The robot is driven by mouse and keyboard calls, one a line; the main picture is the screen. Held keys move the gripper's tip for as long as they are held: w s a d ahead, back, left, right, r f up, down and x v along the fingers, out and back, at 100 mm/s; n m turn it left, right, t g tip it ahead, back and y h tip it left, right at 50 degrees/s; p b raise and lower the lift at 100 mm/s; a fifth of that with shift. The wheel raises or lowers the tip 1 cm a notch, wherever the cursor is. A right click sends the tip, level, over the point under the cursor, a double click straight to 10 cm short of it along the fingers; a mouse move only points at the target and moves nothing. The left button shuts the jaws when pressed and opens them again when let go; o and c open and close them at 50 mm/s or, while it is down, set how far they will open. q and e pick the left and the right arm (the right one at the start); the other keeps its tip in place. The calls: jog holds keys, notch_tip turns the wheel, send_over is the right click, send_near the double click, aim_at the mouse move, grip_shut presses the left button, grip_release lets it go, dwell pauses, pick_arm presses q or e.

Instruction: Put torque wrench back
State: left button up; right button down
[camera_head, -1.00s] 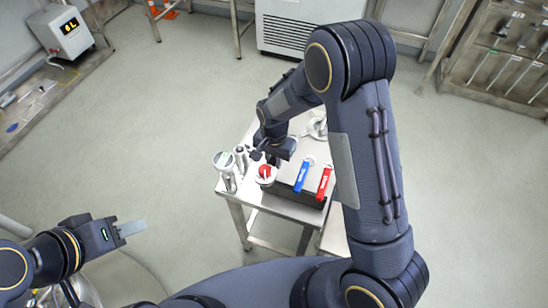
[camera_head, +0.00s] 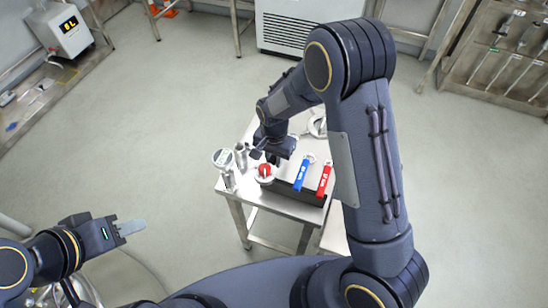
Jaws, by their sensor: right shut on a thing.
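My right gripper (camera_head: 272,160) points down over the front part of a small steel table (camera_head: 291,207), just behind a red-topped round fitting (camera_head: 264,171). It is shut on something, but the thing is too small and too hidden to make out. I cannot tell whether it touches the red-topped fitting. No torque wrench can be clearly recognised on the table. Several long-shafted tools (camera_head: 487,68) hang in a rack at the upper right; I cannot tell which kind they are. My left gripper (camera_head: 131,228) is at the lower left, over the floor and away from the table; its finger gap is not visible.
A dark block with a blue lever (camera_head: 304,174) and a red lever (camera_head: 324,179) sits right of the red-topped fitting. A round-faced gauge (camera_head: 223,158) and metal cylinders (camera_head: 241,157) stand at the table's left edge. My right arm hides the table's right side. The floor around is open.

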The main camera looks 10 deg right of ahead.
jog(key=c, duration=1.2)
grip_release()
notch_tip(320, 180, up, 6)
jog(key=p, duration=0.4)
jog(key=shift+r, duration=0.1)
